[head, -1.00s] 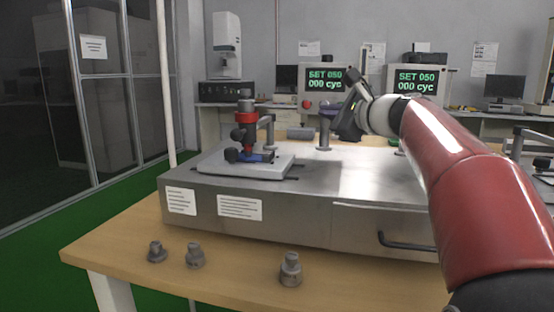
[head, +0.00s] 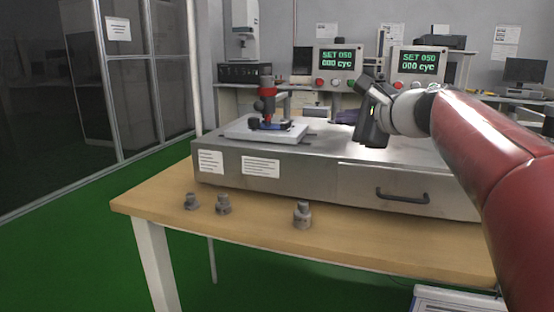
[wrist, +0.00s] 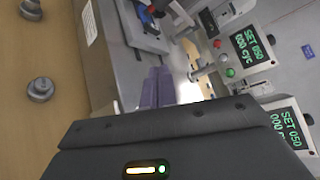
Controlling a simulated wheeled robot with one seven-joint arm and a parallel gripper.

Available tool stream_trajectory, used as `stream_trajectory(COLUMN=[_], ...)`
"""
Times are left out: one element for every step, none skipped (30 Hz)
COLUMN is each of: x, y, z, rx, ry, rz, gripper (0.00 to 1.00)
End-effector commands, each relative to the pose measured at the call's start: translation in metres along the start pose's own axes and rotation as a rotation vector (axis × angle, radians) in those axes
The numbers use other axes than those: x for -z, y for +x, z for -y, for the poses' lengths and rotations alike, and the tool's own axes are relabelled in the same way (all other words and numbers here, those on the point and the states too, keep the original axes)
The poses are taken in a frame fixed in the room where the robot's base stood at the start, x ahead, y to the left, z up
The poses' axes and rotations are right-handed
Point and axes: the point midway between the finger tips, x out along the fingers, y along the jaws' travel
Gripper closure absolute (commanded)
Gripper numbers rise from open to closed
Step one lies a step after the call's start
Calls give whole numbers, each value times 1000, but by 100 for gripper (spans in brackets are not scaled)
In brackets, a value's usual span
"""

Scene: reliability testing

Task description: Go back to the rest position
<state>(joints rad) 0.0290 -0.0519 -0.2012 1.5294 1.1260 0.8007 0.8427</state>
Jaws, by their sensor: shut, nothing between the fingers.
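My gripper (head: 348,117) hangs above the steel bench unit in the head view, at the end of my red arm. Its dark body is tilted. In the wrist view its two purplish fingers (wrist: 157,78) lie side by side, shut and empty. They are apart from the red, black and blue test fixture (head: 267,105), which stands to the left on a pale plate (head: 240,131).
The steel unit (head: 300,178) with a drawer handle (head: 402,196) sits on a wooden table (head: 160,198). Several grey stepped metal pieces (head: 302,216) stand along its front edge. Two counter boxes (head: 338,68) with green displays stand behind. Green floor (head: 80,255) is open at left.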

Motion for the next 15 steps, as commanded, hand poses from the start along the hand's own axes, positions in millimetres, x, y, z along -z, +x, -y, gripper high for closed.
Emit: stream_trajectory(x=[-3, -4, -5, -6, -7, -8, -9, -10, -10, -11, -11, -11, -10, -9, -6], y=[-6, -10, -14, -18, -22, -27, -32, -38, -45, -52, -59, -70, -80, -90, -104], z=[-13, -22, -34, -43, -54, -68, -80, -92, -110, -125, -141, -165, -184, -204, -232], rx=[-30, -49, -77, -100, -124, -158, -186, -215, -257, -293, -332, -388, -435, -486, -556], ry=[-48, -81, -127, -162, -201, -255, -299, -345, -413, -469, -531, -622, -697, -777, -884], rz=[-9, -15, -23, -29, -34, -41, -45, -48, -52, -54, -55, -55, -52, -47, -38], gripper=[100, 100, 100, 100, 100, 100, 100, 100, 100, 100, 100, 100, 100, 100, 100])
